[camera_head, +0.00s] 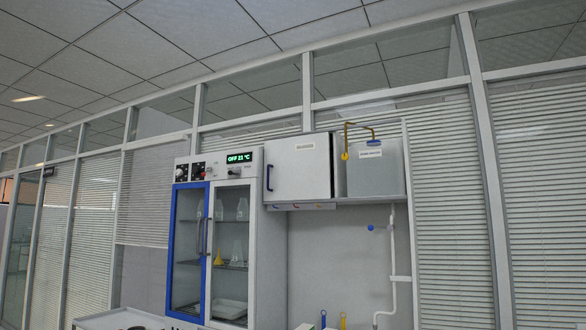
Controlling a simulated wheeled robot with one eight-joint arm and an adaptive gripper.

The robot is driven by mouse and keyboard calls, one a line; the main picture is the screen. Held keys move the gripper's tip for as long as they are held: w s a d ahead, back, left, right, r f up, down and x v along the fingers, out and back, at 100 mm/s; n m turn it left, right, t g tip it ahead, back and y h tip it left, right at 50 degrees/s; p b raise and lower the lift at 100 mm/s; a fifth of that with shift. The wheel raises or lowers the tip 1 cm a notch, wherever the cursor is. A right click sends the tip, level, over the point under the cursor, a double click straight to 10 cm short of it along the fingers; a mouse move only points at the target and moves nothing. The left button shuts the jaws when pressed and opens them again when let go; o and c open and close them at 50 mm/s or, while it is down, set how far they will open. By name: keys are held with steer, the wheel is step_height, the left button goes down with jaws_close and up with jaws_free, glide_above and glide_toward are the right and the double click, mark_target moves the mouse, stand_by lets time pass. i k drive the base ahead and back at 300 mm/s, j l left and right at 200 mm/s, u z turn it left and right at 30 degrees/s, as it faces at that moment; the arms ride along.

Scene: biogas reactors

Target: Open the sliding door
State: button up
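A tall white cabinet (257,250) with a glass front stands at the centre left. Its left panel is a blue-framed glass door (187,252), and its right panel is a white-framed glass door (231,255). Two upright handles (203,237) show close together where the panels meet. Both panels cover the front, and the cabinet looks closed. Which panel slides cannot be told. Glassware and a yellow funnel (219,258) stand on shelves behind the glass. My gripper is not in view.
A white wall cupboard (299,166) with a blue handle (268,177) hangs right of the cabinet, beside a grey box (375,172). A white pipe (392,265) runs down the wall below. A light bench top (121,319) shows at the lower left.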

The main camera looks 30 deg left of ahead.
mark_target(297, 167)
steer(key=j+u, duration=0.1)
steer(key=u, duration=0.55)
steer(key=i+l, duration=0.05)
